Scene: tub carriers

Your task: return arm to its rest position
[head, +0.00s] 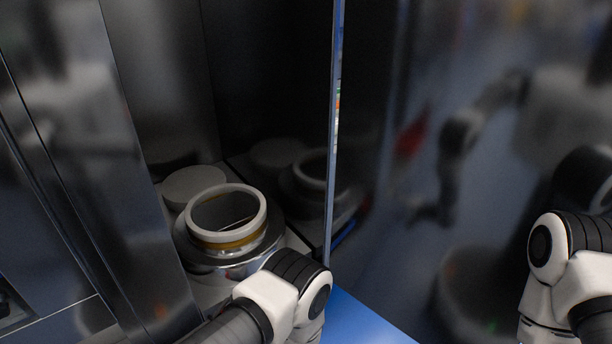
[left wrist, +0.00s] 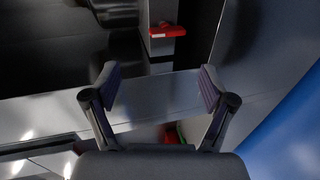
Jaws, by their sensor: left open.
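My left gripper (left wrist: 158,80) shows in the left wrist view. Its two fingers are spread wide and nothing is between them. In the head view my left arm comes in at the bottom left and bends in front of the recess, but its gripper is hidden or out of frame. My right arm stands at the right edge, and its gripper is not in view. A round metal vessel with a pale rim (head: 257,198) stands upright inside the dark recess, just beyond my left arm's joint. I cannot tell whether they touch.
A pale round lid-like disc (head: 194,186) is behind the vessel. A glossy dark panel (head: 385,235) fills the right, reflecting my arms. A metal post (head: 150,190) edges the recess at left. In the left wrist view a red part (left wrist: 168,31) is on a grey post.

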